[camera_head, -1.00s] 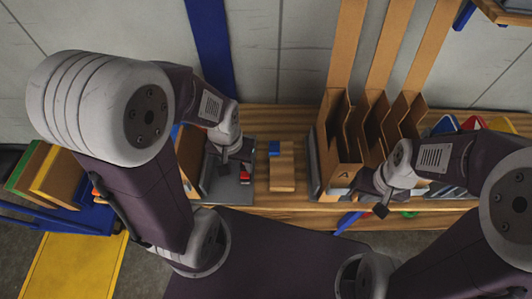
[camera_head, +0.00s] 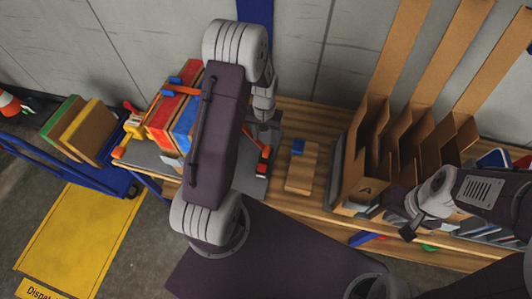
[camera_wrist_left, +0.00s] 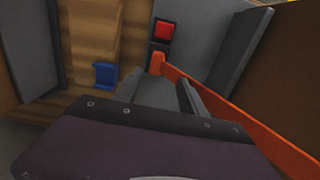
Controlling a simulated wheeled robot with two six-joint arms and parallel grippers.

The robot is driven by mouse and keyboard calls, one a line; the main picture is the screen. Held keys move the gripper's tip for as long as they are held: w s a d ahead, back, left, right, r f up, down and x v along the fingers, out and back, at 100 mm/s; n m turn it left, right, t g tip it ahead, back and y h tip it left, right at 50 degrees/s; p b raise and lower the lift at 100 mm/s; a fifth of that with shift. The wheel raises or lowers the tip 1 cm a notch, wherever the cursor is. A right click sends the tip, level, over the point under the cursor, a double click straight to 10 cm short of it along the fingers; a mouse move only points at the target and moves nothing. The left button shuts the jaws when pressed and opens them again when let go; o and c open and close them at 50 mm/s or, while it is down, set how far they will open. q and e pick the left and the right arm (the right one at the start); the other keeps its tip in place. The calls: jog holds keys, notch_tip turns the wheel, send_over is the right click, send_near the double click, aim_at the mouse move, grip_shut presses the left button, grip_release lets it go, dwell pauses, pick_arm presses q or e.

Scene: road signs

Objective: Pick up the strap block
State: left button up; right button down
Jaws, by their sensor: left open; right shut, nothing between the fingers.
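An orange strap (camera_wrist_left: 225,108) runs diagonally in the left wrist view and ends in a small orange block (camera_wrist_left: 157,63), which I take for the strap block. The block is beside a red button (camera_wrist_left: 164,30) and just beyond my open left gripper (camera_wrist_left: 160,93). The fingers are apart, with nothing visible held between them. In the head view an orange piece (camera_head: 263,166) shows beside my left arm, which hides much of that spot. My right gripper (camera_head: 407,233) is shut and empty in front of the cardboard dividers.
Strapped red and blue boxes (camera_head: 172,118) stand left of my left arm. Cardboard dividers (camera_head: 367,165) stand at right.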

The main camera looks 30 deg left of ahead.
aim_at(266, 149)
pick_arm(q)
jog(key=f, duration=0.6)
jog(key=f+b, duration=0.1)
jog(key=f, duration=0.2)
jog(key=shift+d, duration=0.35)
jog(key=shift+r, duration=0.1)
grip_shut()
